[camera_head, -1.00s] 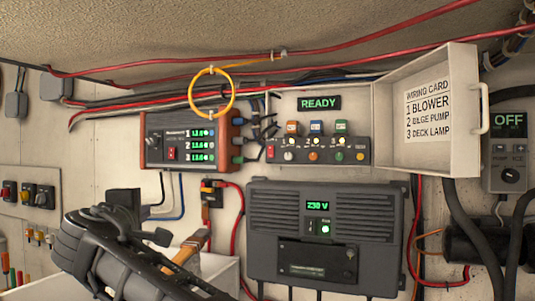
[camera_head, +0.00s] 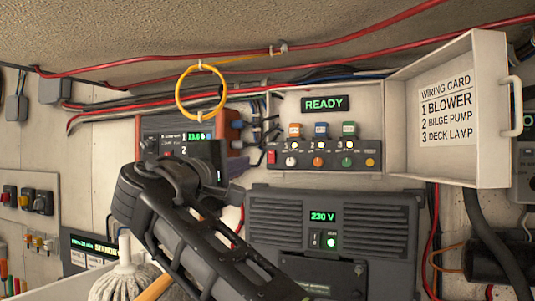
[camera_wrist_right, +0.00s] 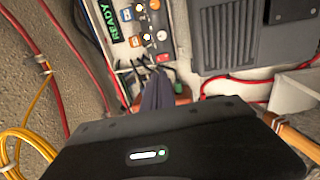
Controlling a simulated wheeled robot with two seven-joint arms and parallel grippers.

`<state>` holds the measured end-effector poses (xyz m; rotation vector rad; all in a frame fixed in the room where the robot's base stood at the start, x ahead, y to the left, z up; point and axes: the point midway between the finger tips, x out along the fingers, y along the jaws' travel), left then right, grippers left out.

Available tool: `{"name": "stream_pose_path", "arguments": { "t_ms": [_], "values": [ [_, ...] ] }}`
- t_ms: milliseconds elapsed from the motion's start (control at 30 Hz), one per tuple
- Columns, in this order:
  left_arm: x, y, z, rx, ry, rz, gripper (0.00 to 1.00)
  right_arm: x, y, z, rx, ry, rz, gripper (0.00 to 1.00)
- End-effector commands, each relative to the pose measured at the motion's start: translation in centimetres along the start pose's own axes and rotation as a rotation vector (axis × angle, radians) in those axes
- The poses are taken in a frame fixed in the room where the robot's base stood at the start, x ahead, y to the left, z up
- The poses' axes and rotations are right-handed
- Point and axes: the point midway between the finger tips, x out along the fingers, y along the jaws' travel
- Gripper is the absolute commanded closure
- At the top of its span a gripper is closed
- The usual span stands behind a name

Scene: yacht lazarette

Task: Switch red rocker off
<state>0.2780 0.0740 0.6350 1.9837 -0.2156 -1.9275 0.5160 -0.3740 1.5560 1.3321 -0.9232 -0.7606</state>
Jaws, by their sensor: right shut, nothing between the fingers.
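The measurement box (camera_head: 226,131) with orange ends is on the wall. Its lower front, where a red rocker showed earlier, is now largely hidden behind my right gripper (camera_head: 203,163). A second, small red switch (camera_head: 271,156) sits at the left end of the black switch strip under the READY sign; it also shows in the right wrist view (camera_wrist_right: 162,58). My right gripper is shut and empty, in front of the measurement box. In the wrist view its dark fingers (camera_wrist_right: 158,92) point toward the box's orange edge; contact cannot be told. My left gripper is not in view.
A yellow cable loop (camera_head: 201,92) hangs above the box. The grey 230 V unit (camera_head: 335,215) is below the strip. The open white wiring-card door (camera_head: 448,110) juts out right. A mop (camera_head: 123,280) and a hammer-like wooden handle (camera_head: 155,287) are lower left.

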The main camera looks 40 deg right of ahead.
Motion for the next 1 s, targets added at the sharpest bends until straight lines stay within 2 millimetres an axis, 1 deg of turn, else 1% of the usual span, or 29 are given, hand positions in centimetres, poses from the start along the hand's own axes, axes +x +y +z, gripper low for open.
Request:
{"name": "stream_pose_path", "arguments": {
  "t_ms": [33, 200, 400, 600, 800, 900, 1000],
  "values": [
    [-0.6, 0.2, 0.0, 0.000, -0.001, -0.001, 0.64, 0.4, 0.2, 0.1, -0.003, -0.003, -0.002, 1.00],
    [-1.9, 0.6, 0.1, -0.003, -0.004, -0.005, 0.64, 1.4, 0.3, 0.0, -0.005, -0.004, -0.005, 1.00],
    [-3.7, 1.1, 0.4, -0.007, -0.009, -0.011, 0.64, 2.3, 0.8, 0.3, -0.001, -0.004, 0.004, 1.00],
    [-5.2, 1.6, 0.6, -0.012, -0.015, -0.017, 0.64, 6.8, 0.7, 0.2, -0.001, -0.004, 0.003, 1.00],
    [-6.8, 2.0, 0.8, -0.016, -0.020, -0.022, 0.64, 10.8, 0.7, 0.2, 0.000, -0.003, 0.003, 1.00],
    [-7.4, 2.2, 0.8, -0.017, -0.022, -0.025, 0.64, 12.1, 0.6, 0.1, 0.000, -0.002, 0.003, 1.00],
    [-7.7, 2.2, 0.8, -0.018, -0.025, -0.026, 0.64, 13.0, 0.5, 0.1, 0.001, -0.001, 0.003, 1.00]
  ]
}}
